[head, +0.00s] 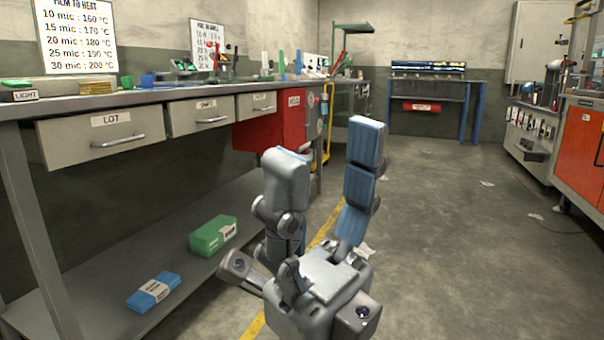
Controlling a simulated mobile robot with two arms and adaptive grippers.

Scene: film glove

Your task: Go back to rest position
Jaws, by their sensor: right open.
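My right gripper (326,140) rises from the bottom middle of the head view, with its fingers pointing up. It is open, with a clear gap between the fingers and nothing held in it. The left finger in the picture is grey with a little blue at its tip edge. The right finger shows blue on its segments. My left gripper is not in view.
A long workbench (130,97) with drawers and a lower shelf (140,255) runs along the left. A green box (213,236) and a blue pack (153,291) lie on the shelf. A red cabinet (582,140) stands right. The middle floor (440,230) is mostly clear.

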